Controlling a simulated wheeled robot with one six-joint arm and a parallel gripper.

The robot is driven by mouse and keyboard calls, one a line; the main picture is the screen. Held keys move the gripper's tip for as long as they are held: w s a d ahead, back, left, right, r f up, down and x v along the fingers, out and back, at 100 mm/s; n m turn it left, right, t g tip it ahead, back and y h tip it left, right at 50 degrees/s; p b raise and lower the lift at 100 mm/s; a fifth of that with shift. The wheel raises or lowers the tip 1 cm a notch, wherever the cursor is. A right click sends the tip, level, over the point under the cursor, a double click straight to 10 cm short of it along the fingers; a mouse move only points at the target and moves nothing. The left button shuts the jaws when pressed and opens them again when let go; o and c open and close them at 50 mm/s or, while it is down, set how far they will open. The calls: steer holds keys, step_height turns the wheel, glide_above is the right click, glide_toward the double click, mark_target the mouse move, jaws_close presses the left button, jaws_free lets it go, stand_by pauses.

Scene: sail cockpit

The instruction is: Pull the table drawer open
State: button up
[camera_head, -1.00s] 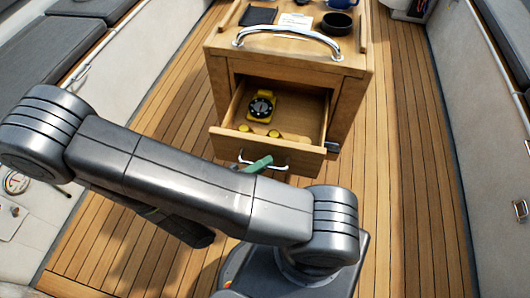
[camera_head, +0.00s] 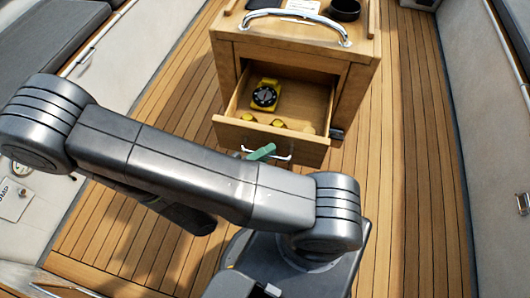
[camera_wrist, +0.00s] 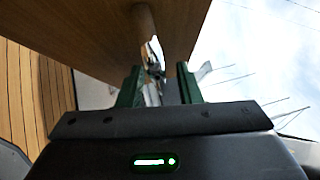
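The wooden table (camera_head: 232,40) has its drawer (camera_head: 272,140) pulled well out, with the inside showing. The drawer's metal handle (camera_head: 284,157) is on its front face. A green finger of my gripper (camera_head: 263,152) overlaps that handle in the head view; my arm hides the rest of the gripper. In the wrist view, the two green fingers of my gripper (camera_wrist: 159,84) stand apart, with a thin shiny metal piece, likely the handle (camera_wrist: 154,72), between them. Gaps show beside it, so I see no firm grip. A wooden panel (camera_wrist: 90,30) is close ahead.
A yellow device with a black dial (camera_head: 265,95) and several small yellow items (camera_head: 279,124) lie in the drawer. A metal grab bar (camera_head: 290,13) is on the table's front edge. Bare plank floor (camera_head: 400,180) lies right of the table; a grey bench (camera_head: 45,40) is at left.

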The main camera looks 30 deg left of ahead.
steer(key=b+v, duration=0.1)
steer(key=v, duration=1.2)
steer(key=shift+s+a, duration=0.25)
steer(key=shift+s, duration=0.05)
steer(key=shift+w+d+f, duration=0.1)
steer(key=p+x, duration=0.1)
steer(key=x, duration=1.2)
steer(key=shift+w+d, duration=0.15)
steer(key=shift+w, duration=0.25)
